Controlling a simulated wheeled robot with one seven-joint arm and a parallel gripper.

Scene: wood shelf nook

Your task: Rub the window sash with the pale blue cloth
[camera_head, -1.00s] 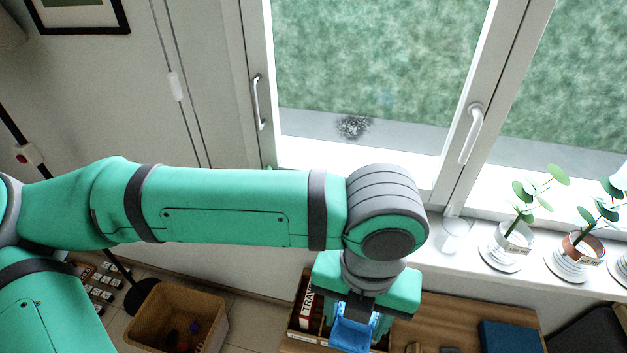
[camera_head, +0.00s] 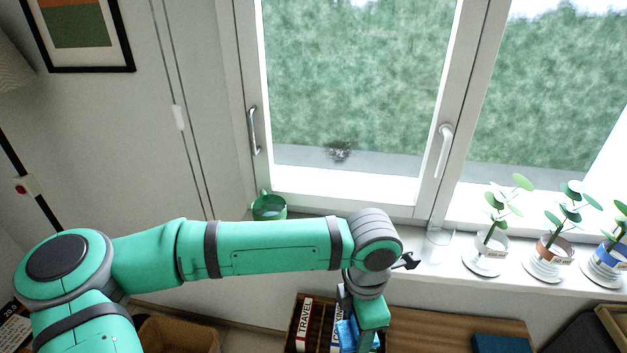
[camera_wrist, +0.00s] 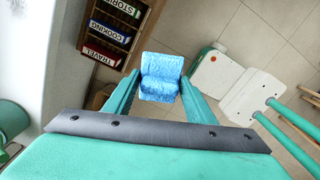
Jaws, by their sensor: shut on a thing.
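The pale blue cloth (camera_head: 347,336) is in my gripper (camera_wrist: 160,88), which is shut on it. In the wrist view the cloth (camera_wrist: 161,72) shows as a folded, mottled blue piece between the two green fingers. In the head view my gripper is low in the picture, below the windowsill and in front of the bookshelf, apart from the window. The window sash (camera_head: 453,80) is white-framed with a large pane and stands upright behind my arm. A dark grey speckled patch (camera_head: 338,150) shows low on its pane. My forearm passes in front of the sill.
A white handle (camera_head: 443,150) sticks out at the sash's right. A wooden bookshelf (camera_wrist: 118,38) with labelled books is near the cloth. A brown bin (camera_head: 180,342) stands lower left.

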